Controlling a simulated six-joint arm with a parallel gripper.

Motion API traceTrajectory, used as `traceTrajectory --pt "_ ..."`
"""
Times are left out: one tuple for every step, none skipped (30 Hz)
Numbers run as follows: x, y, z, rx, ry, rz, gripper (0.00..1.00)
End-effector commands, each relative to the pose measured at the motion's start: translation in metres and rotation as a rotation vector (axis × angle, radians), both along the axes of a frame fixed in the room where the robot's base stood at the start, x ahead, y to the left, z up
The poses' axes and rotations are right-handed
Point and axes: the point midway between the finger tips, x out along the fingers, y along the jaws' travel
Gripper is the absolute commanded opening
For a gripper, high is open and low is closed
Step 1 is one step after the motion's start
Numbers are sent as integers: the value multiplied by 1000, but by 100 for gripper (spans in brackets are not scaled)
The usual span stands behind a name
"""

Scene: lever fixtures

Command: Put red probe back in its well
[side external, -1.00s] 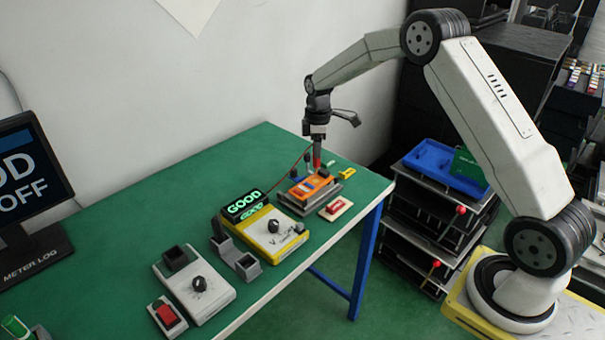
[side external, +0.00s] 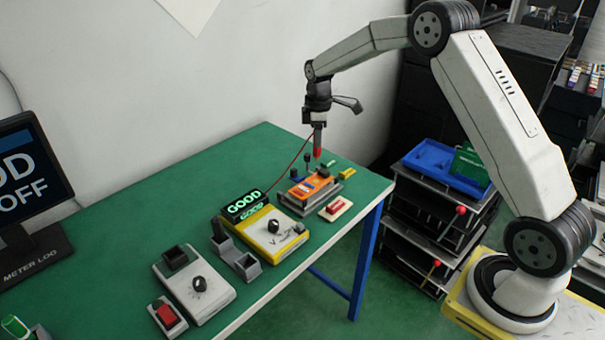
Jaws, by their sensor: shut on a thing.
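My gripper (side external: 318,128) points down over the far right part of the green table, shut on the red probe (side external: 317,152). The probe's red end hangs above the orange unit (side external: 309,187), apart from it. A thin red lead runs from the probe down toward the yellow meter (side external: 272,234). The grey well holder (side external: 247,267) stands to the left of the meter. The meter's display (side external: 244,205) reads GOOD in green.
A grey box with a knob (side external: 198,288) and a red switch (side external: 167,316) stand front left. Another red switch (side external: 335,209) lies by the orange unit. A monitor (side external: 32,190) stands at left. The back left of the table is clear.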

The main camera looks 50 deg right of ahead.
Motion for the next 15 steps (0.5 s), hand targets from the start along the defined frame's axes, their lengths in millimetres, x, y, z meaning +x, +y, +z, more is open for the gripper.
traceTrajectory --pt "0 1 0 0 0 2 0" --pt "0 2 0 0 0 4 0" --pt "0 4 1 0 0 8 0" --pt "-1 6 1 0 0 12 0" --pt "-1 8 1 0 0 17 0" --pt "-2 13 2 0 0 26 0" --pt "-3 17 3 0 0 34 0" --pt "-3 22 4 0 -1 44 0" --pt "-5 29 5 0 -1 58 0" --pt "-6 35 6 0 -1 71 0" --pt "-8 42 7 0 0 85 0" --pt "-11 52 9 0 -1 105 0" --pt "-14 60 9 0 0 123 0" --pt "-16 68 11 0 -1 141 0" --pt "-20 80 12 0 -1 167 0"
